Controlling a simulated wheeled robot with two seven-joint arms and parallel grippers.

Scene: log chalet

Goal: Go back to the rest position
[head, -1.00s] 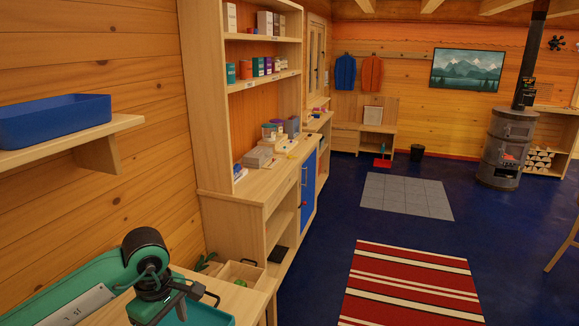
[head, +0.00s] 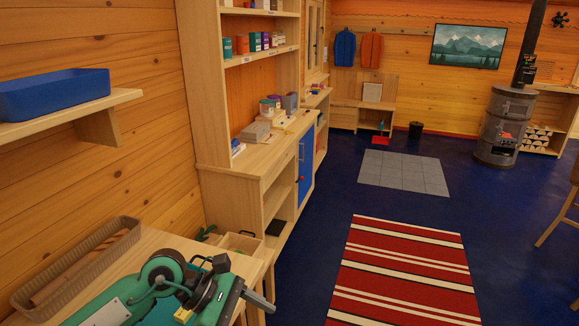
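My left arm comes in from the lower left, teal and black, over a wooden worktop (head: 150,240). The end of my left gripper (head: 258,299) shows as a grey tip at the worktop's right end. I cannot make out two separate fingers or whether they are apart, and I see nothing held. My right arm and gripper are not in view.
A long wicker basket (head: 78,268) lies on the worktop beside my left arm. A blue tray (head: 55,94) sits on a wall shelf above. A wooden hutch (head: 250,160) stands ahead. The blue floor around the striped rug (head: 405,270) is open.

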